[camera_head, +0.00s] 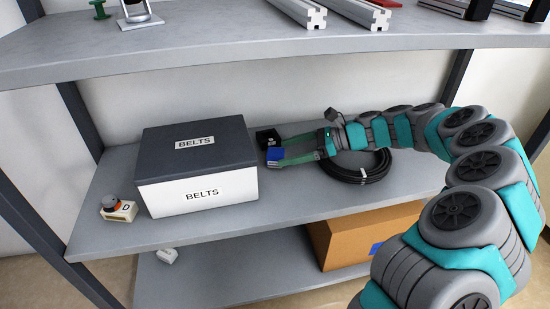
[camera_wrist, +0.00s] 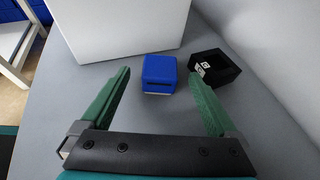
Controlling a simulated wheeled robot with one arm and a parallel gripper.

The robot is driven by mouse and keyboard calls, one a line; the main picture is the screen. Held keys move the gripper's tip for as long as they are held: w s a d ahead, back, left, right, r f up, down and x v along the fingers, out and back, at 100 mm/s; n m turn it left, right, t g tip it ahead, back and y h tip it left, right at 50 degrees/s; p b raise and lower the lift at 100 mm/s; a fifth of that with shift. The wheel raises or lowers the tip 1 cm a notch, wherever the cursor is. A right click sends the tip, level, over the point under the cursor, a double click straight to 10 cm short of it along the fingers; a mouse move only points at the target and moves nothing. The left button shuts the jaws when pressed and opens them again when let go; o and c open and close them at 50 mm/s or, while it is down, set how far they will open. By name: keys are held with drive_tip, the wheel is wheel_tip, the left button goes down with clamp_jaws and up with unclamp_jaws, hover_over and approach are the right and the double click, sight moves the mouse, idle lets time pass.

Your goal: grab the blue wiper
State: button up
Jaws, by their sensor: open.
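The blue wiper shows as a small blue block (camera_wrist: 160,72) with a dark slot and a pale bottom edge, on the grey shelf. In the head view the blue block (camera_head: 275,155) is beside the BELTS box, partly covered by a finger. My gripper (camera_wrist: 160,73) is open, its two green fingers reaching along either side of the block. Gaps show between the block and both fingertips. In the head view my gripper (camera_head: 283,151) comes in from the right, low over the shelf.
A black open-topped holder (camera_wrist: 220,76) stands close behind the right fingertip. The white BELTS box (camera_head: 198,193) with a dark lid is just beyond the block. A black cable coil (camera_head: 372,178) lies under my wrist. The upper shelf (camera_head: 225,42) overhangs the back.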

sight(276, 155)
drive_tip(key=x, duration=0.4)
drive_tip(key=shift+a+f, duration=0.1)
drive_tip(key=shift+f, duration=0.1)
drive_tip(key=c, duration=1.5)
